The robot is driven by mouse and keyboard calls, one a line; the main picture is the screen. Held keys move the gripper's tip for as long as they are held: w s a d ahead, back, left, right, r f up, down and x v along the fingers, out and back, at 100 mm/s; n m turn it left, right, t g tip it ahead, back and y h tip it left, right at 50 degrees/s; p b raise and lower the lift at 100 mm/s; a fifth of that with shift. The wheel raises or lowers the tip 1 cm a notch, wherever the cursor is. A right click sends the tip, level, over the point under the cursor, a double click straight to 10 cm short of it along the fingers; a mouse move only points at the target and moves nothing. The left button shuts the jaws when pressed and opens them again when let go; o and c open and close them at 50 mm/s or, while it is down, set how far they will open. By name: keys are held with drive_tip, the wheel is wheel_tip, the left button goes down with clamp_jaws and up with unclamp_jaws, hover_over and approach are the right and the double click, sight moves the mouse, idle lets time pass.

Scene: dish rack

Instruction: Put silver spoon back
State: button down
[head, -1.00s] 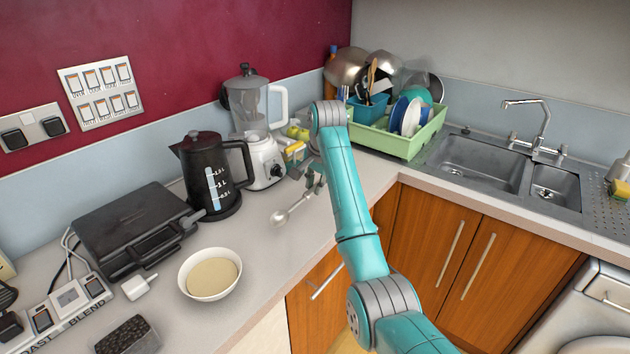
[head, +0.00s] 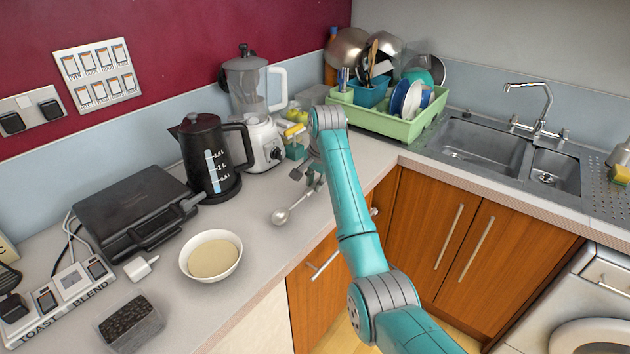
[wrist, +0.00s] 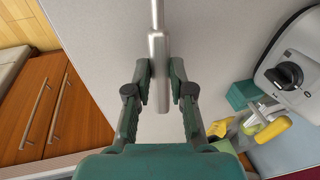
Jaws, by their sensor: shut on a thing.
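The silver spoon (head: 281,215) is held above the worktop in the head view, its bowl pointing left and down. My gripper (head: 318,185) is shut on the handle end of the spoon. In the wrist view the spoon's handle (wrist: 158,50) runs up out of the picture from between the two fingers of my gripper (wrist: 159,88); its bowl is outside that view. The blue cutlery holder (head: 368,93) with utensils in it stands in the green dish rack (head: 405,130) at the back, beyond my arm.
A white bowl (head: 211,255), a black kettle (head: 207,155), a blender (head: 262,140) and a dark grill (head: 135,205) stand on the worktop (head: 260,275). The sink (head: 480,150) is right of the rack.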

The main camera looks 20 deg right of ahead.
drive_tip(key=shift+f, duration=0.1)
drive_tip(key=shift+w+d+f+g+y, duration=0.15)
drive_tip(key=shift+f+g+y, duration=0.15)
drive_tip(key=shift+f+y, duration=0.15)
drive_tip(key=c, duration=1.3)
unclamp_jaws()
drive_tip(key=shift+c, duration=0.2)
drive_tip(key=o, duration=0.6)
drive_tip(key=shift+c, duration=0.2)
